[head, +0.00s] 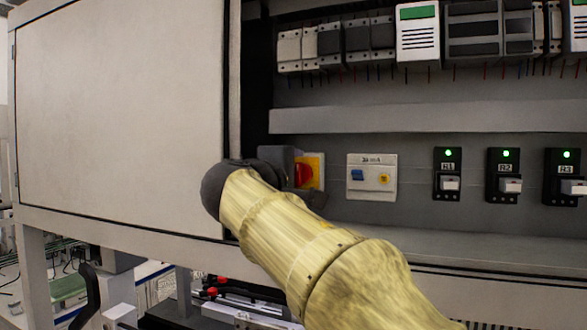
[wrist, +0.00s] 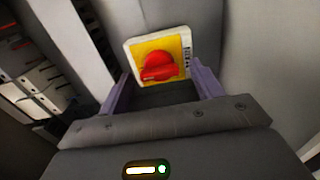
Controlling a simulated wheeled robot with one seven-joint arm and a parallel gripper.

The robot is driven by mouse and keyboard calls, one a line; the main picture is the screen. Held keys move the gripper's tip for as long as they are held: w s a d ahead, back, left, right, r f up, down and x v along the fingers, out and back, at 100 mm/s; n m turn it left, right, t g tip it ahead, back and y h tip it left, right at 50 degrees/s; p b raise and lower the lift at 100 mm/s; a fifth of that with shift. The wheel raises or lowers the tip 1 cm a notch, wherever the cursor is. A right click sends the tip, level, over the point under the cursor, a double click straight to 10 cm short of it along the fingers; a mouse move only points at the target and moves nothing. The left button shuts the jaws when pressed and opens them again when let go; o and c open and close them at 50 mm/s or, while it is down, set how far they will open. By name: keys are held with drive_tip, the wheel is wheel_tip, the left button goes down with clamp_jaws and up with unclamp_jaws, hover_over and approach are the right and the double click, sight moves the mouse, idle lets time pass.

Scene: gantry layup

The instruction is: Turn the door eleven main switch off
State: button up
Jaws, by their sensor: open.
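The main switch (wrist: 160,66) is a red rotary knob on a yellow plate with a pale rim. In the wrist view it sits just beyond and between my two fingers. In the head view the red knob and yellow plate (head: 315,172) show in part, with the left side hidden behind my wrist. My gripper (wrist: 162,88) is open, with a purple-grey finger on each side below the plate. I cannot tell whether either finger touches the knob. The knob's handle looks roughly level and slightly tilted in the wrist view.
Right of the switch is a pale panel (head: 371,188) with a blue switch and a yellow button. Relays R1 (head: 447,188), R2 (head: 504,190) and R3 (head: 566,190) have lit green lamps. A large cabinet door (head: 120,110) stands at left. A cable duct (head: 420,118) runs above.

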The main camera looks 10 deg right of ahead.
drive_tip(key=shift+c, duration=0.4)
drive_tip(key=c, duration=0.9)
drive_tip(key=shift+n, duration=0.3)
drive_tip(key=n, duration=0.4)
drive_tip(key=n+p, duration=0.1)
drive_tip(key=n, duration=0.3)
drive_tip(key=shift+n+p, duration=0.3)
drive_tip(key=shift+n, duration=0.1)
drive_tip(key=n+p, duration=0.2)
drive_tip(key=n, duration=0.2)
drive_tip(key=shift+r, duration=0.1)
drive_tip(key=shift+n+p, duration=1.05)
drive_tip(key=shift+n, duration=1.35)
